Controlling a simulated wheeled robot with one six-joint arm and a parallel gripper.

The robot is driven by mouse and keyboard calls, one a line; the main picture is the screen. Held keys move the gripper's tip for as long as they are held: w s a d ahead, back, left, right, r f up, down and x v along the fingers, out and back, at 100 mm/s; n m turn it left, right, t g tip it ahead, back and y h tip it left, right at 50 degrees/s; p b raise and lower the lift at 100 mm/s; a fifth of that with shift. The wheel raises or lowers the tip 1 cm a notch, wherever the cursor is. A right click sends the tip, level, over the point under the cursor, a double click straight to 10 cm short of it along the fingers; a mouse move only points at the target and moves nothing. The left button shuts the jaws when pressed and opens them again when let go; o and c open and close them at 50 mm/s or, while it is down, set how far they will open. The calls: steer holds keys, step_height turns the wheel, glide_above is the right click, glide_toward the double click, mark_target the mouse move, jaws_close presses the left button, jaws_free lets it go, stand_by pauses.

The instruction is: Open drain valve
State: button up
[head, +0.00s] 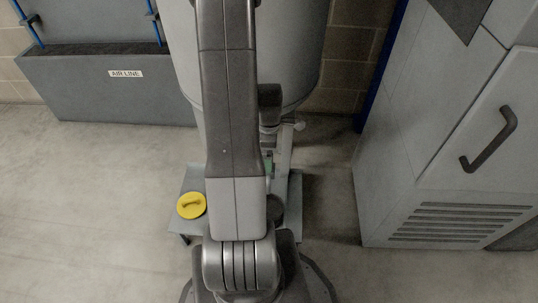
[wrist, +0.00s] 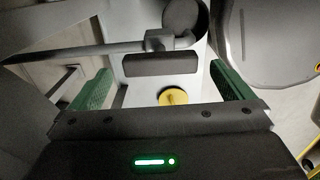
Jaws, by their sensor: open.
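In the wrist view a slim grey bar (wrist: 85,51) runs from the left to a small grey block (wrist: 158,41) beside a dark round part (wrist: 182,16); this looks like the drain valve and its lever, though I cannot be sure. My gripper (wrist: 160,72) is open, its green fingers apart with nothing held. The bar and block lie beyond the fingertips. In the head view a small pale fitting (head: 299,126) shows at the lower right of the grey tank (head: 295,50). My arm hides most of the gripper and the tank's middle there.
A yellow round cap (head: 191,206), also in the wrist view (wrist: 173,97), sits on a low grey stand (head: 190,180). A grey cabinet (head: 400,140) with a dark handle stands right. A grey trough marked AIR LINE (head: 110,95) stands left. The left floor is clear.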

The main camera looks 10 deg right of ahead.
step_height(320, 180, up, 10)
steer(key=p, duration=0.2)
steer(key=shift+f, duration=0.1)
step_height(320, 180, down, 14)
steer(key=b, duration=0.3)
steer(key=shift+b, duration=0.35)
stand_by(0.5)
